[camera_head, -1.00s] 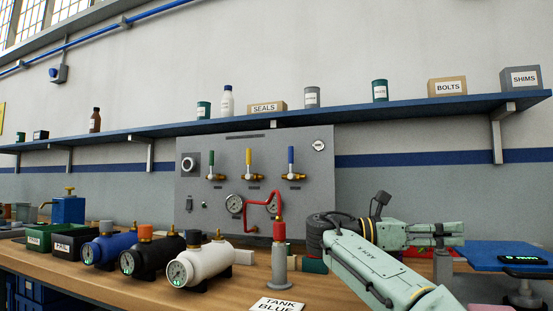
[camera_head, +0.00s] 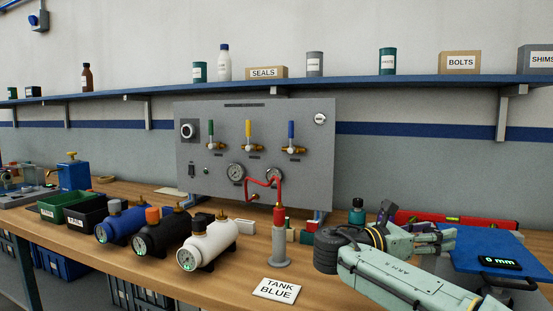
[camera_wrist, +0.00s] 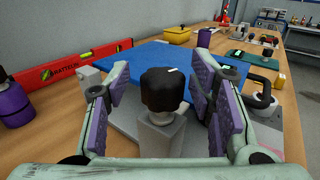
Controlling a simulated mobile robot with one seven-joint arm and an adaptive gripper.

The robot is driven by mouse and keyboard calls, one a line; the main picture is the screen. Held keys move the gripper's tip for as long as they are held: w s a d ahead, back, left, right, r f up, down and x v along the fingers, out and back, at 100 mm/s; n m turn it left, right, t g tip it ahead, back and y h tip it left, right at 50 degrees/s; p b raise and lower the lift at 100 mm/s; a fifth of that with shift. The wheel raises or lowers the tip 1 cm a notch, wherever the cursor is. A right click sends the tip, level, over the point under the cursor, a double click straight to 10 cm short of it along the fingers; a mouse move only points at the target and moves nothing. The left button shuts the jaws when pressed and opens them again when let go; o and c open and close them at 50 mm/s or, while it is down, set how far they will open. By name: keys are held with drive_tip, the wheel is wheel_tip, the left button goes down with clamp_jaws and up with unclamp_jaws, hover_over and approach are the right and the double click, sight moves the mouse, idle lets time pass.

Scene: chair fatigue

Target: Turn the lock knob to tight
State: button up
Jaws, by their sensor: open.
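A black knob (camera_wrist: 163,92) with a white mark on top stands on a grey post (camera_wrist: 160,134) in the middle of the wrist view. I take it to be the lock knob; its tight and loose labels are not readable. My gripper (camera_wrist: 163,82) is open, with purple-padded fingers on the left and right of the knob, and gaps show on both sides. In the head view my gripper (camera_head: 446,238) is at the left edge of the blue plate (camera_head: 490,250), and the knob is hidden there.
A display (camera_head: 500,262) reading 0 mm sits by the blue plate. A red level (camera_wrist: 85,66) lies behind it, and a purple-and-dark bottle (camera_wrist: 15,105) stands at left. Tanks (camera_head: 205,240), a red-topped post (camera_head: 279,235) and a gauge panel (camera_head: 255,150) are left of my arm.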

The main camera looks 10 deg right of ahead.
drive_tip(key=shift+r+p, duration=0.4)
drive_tip(key=shift+p, duration=0.25)
